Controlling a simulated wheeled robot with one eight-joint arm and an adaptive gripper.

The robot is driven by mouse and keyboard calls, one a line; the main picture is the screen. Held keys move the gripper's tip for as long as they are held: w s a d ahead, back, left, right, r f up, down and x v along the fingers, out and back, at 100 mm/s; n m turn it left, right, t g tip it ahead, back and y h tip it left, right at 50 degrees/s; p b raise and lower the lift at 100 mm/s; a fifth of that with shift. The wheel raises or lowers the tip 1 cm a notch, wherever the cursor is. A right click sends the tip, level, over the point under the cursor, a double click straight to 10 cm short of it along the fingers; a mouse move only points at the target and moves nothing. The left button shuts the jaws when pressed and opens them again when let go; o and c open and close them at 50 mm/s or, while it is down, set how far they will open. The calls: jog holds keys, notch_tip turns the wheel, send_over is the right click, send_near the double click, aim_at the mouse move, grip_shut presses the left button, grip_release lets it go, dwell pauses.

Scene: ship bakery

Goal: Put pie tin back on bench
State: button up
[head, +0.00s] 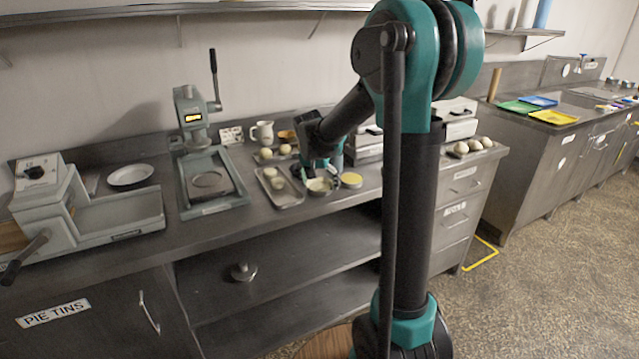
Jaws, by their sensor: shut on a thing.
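My gripper (316,179) is on the steel bench (345,203), right of its middle, reaching down at the front part of the worktop. It is shut on a small round pie tin (321,189) with a pale inside. The tin is low over the bench or touching it; I cannot tell which. My gripper's fingers and wrist hide its far side.
A yellow round item (351,180) sits close right of the tin. A tray (287,203) with dough balls is close left. A press (212,182) and a white dish (130,175) stand further left. The bench's front edge is near.

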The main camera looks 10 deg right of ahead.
jog(key=shift+f, duration=0.15)
jog(key=o, duration=1)
jog(key=v, duration=1.2)
jog(key=s+d+f+n, duration=0.1)
jog(key=s+d+f, duration=0.1)
jog(key=s+f, duration=0.4)
jog(key=s+d+f+n+y, duration=0.1)
jog(key=s+d+f+n, duration=0.1)
jog(key=s+f, duration=0.5)
jog(key=s+d+f+n+y, duration=0.1)
jog(key=s+d+f+n, duration=0.1)
jog(key=s+f, duration=0.5)
jog(key=shift+s+d, duration=0.1)
jog(key=shift+s, duration=2.8)
